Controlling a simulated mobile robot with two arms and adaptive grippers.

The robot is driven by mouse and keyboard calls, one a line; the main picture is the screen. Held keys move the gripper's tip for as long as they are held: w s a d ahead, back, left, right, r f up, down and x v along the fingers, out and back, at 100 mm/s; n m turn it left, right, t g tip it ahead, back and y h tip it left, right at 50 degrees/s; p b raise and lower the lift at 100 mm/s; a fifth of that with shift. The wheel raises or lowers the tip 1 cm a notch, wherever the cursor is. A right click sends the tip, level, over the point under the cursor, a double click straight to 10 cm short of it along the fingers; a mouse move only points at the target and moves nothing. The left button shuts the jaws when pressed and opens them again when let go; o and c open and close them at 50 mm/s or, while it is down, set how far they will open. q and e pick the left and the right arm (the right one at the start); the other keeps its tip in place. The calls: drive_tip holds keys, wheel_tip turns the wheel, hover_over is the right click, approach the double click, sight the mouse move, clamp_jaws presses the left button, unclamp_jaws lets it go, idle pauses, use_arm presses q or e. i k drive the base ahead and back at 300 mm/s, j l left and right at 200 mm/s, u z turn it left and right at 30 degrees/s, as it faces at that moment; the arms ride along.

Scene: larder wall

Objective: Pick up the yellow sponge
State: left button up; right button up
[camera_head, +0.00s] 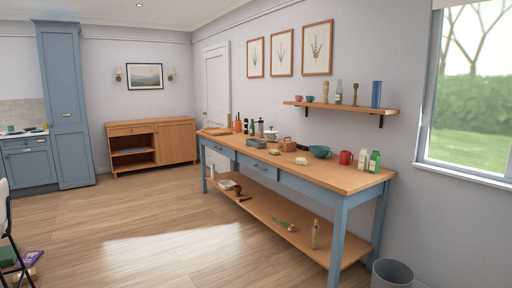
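Two small pale yellowish items lie on the top of the long blue-legged table (330,176). One small item (302,161) lies near the middle, left of the teal bowl. The other, more green-yellow item (275,152) lies further back, near the grey box. Both are too small to tell which is the yellow sponge. Neither of my grippers is in view.
On the table stand a teal bowl (319,152), a red mug (346,158), a green bottle (374,162), a wooden basket (288,145) and a grey box (257,143). A grey bin (392,274) stands by the table's near end. The floor (150,230) left of the table is mostly clear.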

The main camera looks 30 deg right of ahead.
sight(274, 152)
drive_tip(key=i+l, duration=0.15)
drive_tip(key=i, duration=1.05)
drive_tip(key=i+l, duration=0.15)
drive_tip(key=i, duration=1.05)
drive_tip(key=i+z, duration=0.2)
drive_tip(key=i, duration=0.35)
drive_tip(key=i+z, duration=0.2)
drive_tip(key=i, duration=0.35)
drive_tip(key=i+j+z, duration=0.2)
drive_tip(key=i, duration=0.35)
drive_tip(key=i+j+z, duration=0.2)
drive_tip(key=i, duration=0.35)
